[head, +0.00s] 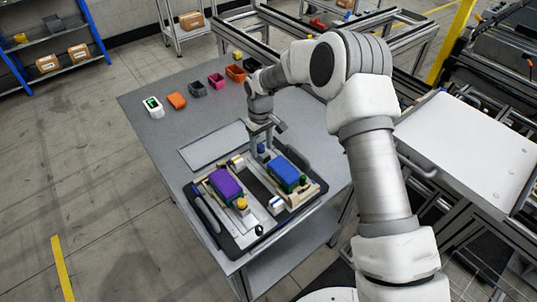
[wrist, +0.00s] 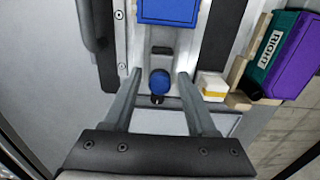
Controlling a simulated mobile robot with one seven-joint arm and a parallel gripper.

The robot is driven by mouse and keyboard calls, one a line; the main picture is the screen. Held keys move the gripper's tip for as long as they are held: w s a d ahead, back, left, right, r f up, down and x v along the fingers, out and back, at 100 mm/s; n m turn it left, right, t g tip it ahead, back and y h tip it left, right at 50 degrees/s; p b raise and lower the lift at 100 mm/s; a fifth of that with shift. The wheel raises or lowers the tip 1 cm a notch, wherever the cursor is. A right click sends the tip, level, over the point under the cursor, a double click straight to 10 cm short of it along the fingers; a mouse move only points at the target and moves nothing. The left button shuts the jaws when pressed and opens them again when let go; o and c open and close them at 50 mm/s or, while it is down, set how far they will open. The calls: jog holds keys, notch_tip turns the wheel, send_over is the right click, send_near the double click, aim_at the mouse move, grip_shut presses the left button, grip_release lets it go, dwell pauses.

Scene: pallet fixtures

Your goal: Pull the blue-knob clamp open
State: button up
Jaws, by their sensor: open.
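The blue knob (wrist: 160,83) of the clamp sits on a grey metal strip, near the middle of the wrist view. My gripper (wrist: 159,75) is open, with one finger on each side of the knob and a visible gap to each. In the head view my gripper (head: 262,150) points down at the far edge of the fixture pallet (head: 212,222). Whether the fingertips are down at knob height is hard to tell. A blue block (head: 284,172) lies on the pallet beside the gripper; its edge shows in the wrist view (wrist: 168,10).
A purple block (head: 225,184) lies on the pallet's left side, with a yellow knob (head: 241,203) near it. A yellow-and-white piece (wrist: 213,88) stands close to my right finger. Several small bins (head: 217,81) line the table's far side.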

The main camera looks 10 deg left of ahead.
jog(key=shift+r+p, duration=1.45)
jog(key=shift+r, duration=1.9)
jog(key=shift+r, duration=0.1)
jog(key=s+d+r+m+t, duration=0.15)
jog(key=s+d+r, duration=0.25)
jog(key=d+r, duration=0.55)
jog(key=s+d+r+m+t, duration=0.1)
jog(key=s+d+r+m, duration=0.4)
jog(key=r, duration=0.8)
jog(key=s+d+r+m+t, duration=0.1)
jog(key=s+d+r, duration=0.1)
jog(key=s+d, duration=0.4)
jog(key=s+d+r+m+t, duration=0.2)
jog(key=s+d, duration=0.4)
jog(key=s, duration=0.8)
jog(key=shift+s+d+r, duration=0.15)
jog(key=shift+s+d, duration=0.05)
jog(key=shift+d, duration=0.15)
jog(key=shift+a, duration=0.15)
